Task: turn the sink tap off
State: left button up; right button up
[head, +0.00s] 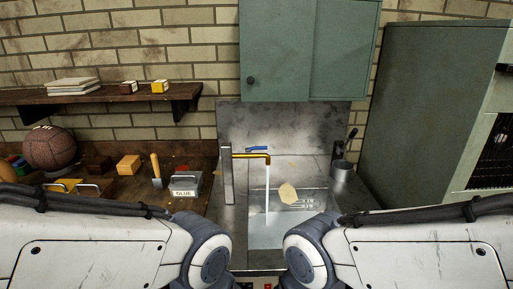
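The sink tap has a brass spout (250,155) that reaches to the right from beside a grey upright post (227,175). A small blue handle (257,149) shows just above the spout. A stream of water (267,183) falls from the spout's end into the steel sink (258,215). My two arms come in from the left and right edges, below the tap and apart from it. Neither gripper shows in the head view.
A pale flat piece (288,194) and a fork-like item (301,204) are at the sink. A metal cup (341,171) stands right of it. A glue box (186,184) and a ball (50,148) are on the left bench. A green cabinet (310,50) hangs above.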

aim_at(248, 150)
jog(key=k, duration=0.55)
jog(key=u, duration=0.5)
jog(key=i, duration=0.95)
jog(key=u, duration=0.2)
